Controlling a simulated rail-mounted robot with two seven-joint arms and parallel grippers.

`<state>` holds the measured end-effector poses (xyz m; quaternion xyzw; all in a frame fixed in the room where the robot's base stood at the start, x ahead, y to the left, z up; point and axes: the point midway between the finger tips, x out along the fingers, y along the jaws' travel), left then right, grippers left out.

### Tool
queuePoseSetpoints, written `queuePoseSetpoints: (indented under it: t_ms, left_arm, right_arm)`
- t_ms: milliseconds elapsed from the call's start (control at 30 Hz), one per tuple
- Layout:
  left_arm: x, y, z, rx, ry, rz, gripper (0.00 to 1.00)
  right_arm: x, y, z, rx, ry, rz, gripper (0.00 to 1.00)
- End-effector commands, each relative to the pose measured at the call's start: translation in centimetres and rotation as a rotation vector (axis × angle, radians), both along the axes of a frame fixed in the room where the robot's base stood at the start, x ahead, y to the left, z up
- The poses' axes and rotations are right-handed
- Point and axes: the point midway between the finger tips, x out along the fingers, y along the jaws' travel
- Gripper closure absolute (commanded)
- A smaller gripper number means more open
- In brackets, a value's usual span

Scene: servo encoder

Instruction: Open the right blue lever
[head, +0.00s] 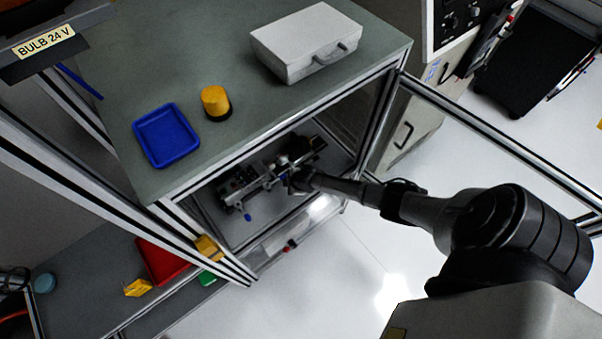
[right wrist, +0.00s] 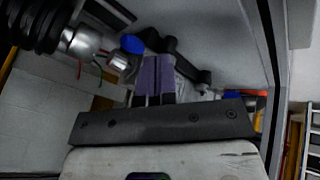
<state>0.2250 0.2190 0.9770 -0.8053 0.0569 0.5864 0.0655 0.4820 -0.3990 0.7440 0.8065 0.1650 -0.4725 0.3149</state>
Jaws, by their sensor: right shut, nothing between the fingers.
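My right arm reaches into the open bay under the green-grey table top, and its gripper (head: 290,174) is at the right part of a dark mechanism (head: 240,184). In the right wrist view the two fingers (right wrist: 155,72) are shut together with nothing between them. A blue lever end (right wrist: 131,44) shows just left of the fingertips; I cannot tell whether they touch. Another blue part (right wrist: 232,95) is at the right, partly hidden by the gripper body. In the head view a blue lever end (head: 247,217) hangs at the left front of the mechanism. My left gripper is not seen.
On the table top (head: 190,60) are a blue tray (head: 166,135), a yellow-and-black cylinder (head: 215,102) and a white case (head: 305,42). Metal frame posts and the table edge border the bay. A red tray (head: 160,262) lies at lower left. The floor in front is clear.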

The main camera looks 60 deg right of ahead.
Motion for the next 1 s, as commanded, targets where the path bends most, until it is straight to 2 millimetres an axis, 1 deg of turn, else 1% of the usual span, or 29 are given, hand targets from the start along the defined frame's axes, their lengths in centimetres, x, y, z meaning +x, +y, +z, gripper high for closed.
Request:
queuePoseSetpoints:
  t_ms: [33,100,300,433,633,1000]
  left_arm:
    - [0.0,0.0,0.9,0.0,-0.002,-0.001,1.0]
    - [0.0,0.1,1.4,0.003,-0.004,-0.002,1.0]
    - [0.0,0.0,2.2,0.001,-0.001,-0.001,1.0]
    - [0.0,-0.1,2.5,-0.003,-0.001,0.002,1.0]
    - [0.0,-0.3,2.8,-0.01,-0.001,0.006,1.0]
    - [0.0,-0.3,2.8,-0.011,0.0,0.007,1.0]
  right_arm:
    - [-0.6,-0.2,1.4,-0.003,-0.002,0.003,1.0]
    - [-1.3,-0.3,2.6,-0.003,-0.002,0.004,1.0]
    - [-3.0,-0.6,5.5,-0.002,-0.001,0.003,1.0]
    - [-3.8,-0.7,6.9,-0.002,-0.001,0.003,1.0]
    - [-4.6,-0.8,8.2,-0.001,-0.002,0.001,1.0]
    - [-4.8,-0.8,8.6,-0.001,-0.001,0.001,1.0]
